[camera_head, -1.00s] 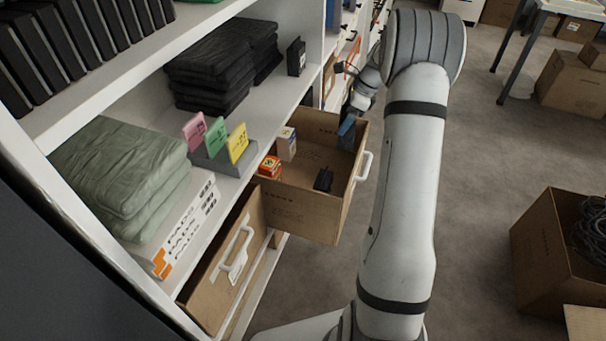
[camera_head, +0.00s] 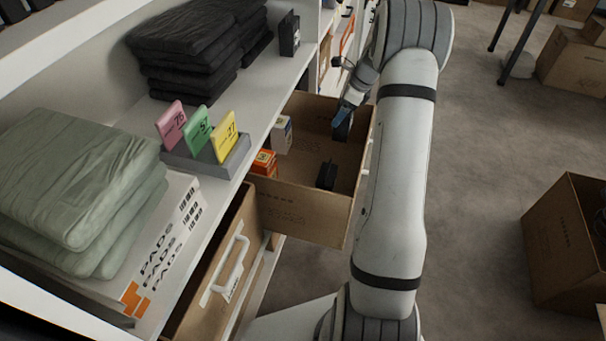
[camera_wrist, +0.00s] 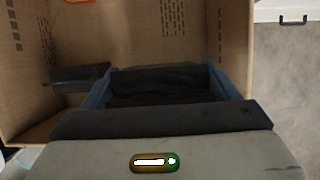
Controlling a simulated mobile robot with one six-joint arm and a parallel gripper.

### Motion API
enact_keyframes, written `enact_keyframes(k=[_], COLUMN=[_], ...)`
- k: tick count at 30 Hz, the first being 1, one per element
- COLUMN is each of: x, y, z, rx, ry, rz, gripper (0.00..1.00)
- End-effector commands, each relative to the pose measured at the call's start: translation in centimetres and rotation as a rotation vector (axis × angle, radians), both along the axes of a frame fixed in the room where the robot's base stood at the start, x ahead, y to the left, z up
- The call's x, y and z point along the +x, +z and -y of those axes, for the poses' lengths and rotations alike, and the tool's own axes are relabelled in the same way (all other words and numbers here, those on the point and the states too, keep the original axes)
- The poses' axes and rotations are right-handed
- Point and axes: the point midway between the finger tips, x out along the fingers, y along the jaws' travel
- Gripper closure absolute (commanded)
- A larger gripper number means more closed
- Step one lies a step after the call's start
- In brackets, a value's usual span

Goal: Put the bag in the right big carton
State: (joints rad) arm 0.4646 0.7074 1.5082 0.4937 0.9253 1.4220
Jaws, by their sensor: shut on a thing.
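My gripper (camera_head: 345,118) has blue fingers and is over the open cardboard drawer (camera_head: 300,215), at its far right corner. In the wrist view my gripper (camera_wrist: 155,85) is shut on a dark thing (camera_wrist: 155,78); I cannot tell what it is. Cardboard walls surround it there. No bag is clearly recognizable. Folded green cloth-like packs (camera_head: 85,185) and folded black packs (camera_head: 195,45) lie stacked on the shelf. A big open carton (camera_head: 565,245) stands on the floor at the right, cut by the picture edge.
The drawer holds a small black block (camera_head: 327,175), an orange box (camera_head: 264,162) and a white box (camera_head: 282,133). A lower drawer (camera_head: 215,285) with a white handle is partly open. Coloured tags (camera_head: 200,130) stand on the shelf edge.

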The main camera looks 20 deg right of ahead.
Motion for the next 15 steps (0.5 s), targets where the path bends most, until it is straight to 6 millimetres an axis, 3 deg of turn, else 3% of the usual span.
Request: enact_keyframes(k=[1,8,15], x=[0.0,0.2,0.3], y=[-1.1,-3.1,-6.9], z=[-0.1,-0.5,-0.8], rx=[0.0,-0.001,0.001], ry=[0.002,0.011,0.015], rz=[0.0,0.0,-0.001], gripper=[0.44,0.44,0.44])
